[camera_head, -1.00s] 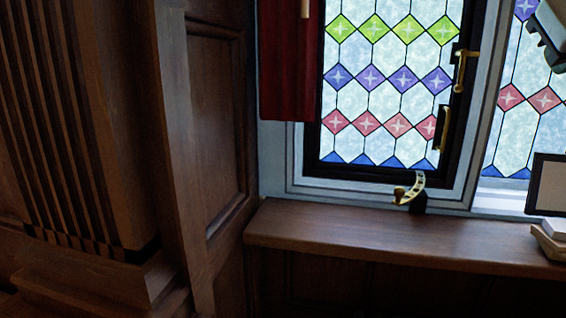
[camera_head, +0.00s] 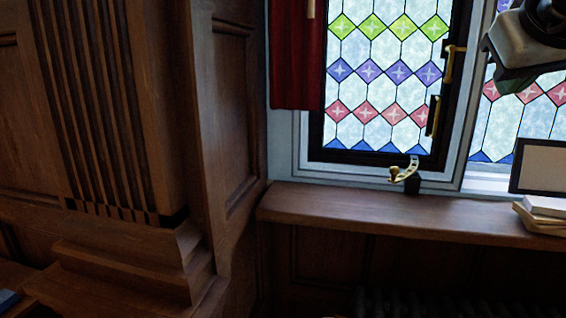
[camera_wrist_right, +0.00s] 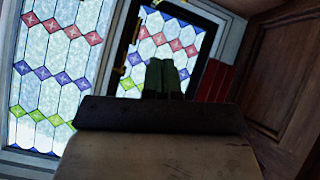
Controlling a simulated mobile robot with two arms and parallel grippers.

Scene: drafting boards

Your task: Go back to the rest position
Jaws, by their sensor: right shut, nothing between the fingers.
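My right gripper (camera_wrist_right: 166,76) shows in the right wrist view with its two dark green fingers side by side, shut and empty. In the head view part of my right gripper and wrist (camera_head: 518,62) hangs at the top right corner, in front of the stained-glass window (camera_head: 385,95) and apart from it. The fingertips are hard to make out there. My left gripper is in neither view.
A wooden sill (camera_head: 350,212) runs below the window. A red curtain (camera_head: 294,60) and a carved wooden pillar (camera_head: 100,110) are at left.

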